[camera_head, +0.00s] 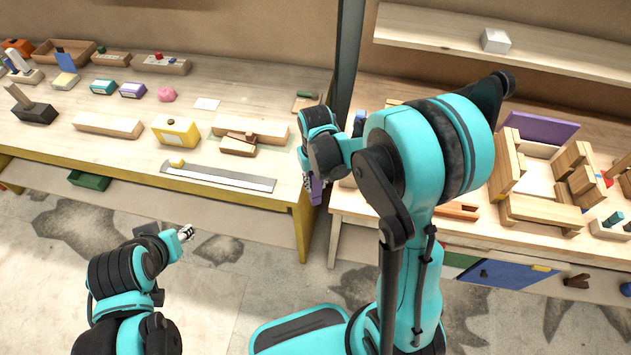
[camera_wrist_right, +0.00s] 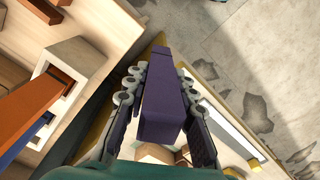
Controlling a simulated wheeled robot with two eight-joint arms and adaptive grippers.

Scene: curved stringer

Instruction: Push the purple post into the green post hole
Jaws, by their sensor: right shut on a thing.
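My right gripper (camera_head: 308,178) is shut on the purple post (camera_head: 317,190), near the right front corner of the left workbench. In the right wrist view, the purple post (camera_wrist_right: 163,98) lies between the two fingers of the gripper (camera_wrist_right: 158,85), with the wooden bench and floor behind it. I cannot make out a green post hole for certain; a small block with a green mark (camera_head: 307,95) lies at the right end of the left bench. My left gripper (camera_head: 186,232) is over the floor in front of the left bench, apart from everything; its jaw opening is unclear.
The left bench (camera_head: 60,140) holds wooden blocks, a yellow box (camera_head: 175,132) and a metal ruler (camera_head: 218,177) along its front. The right bench holds wooden parts and a purple panel (camera_head: 541,130). A dark upright pole (camera_head: 347,50) stands between the benches.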

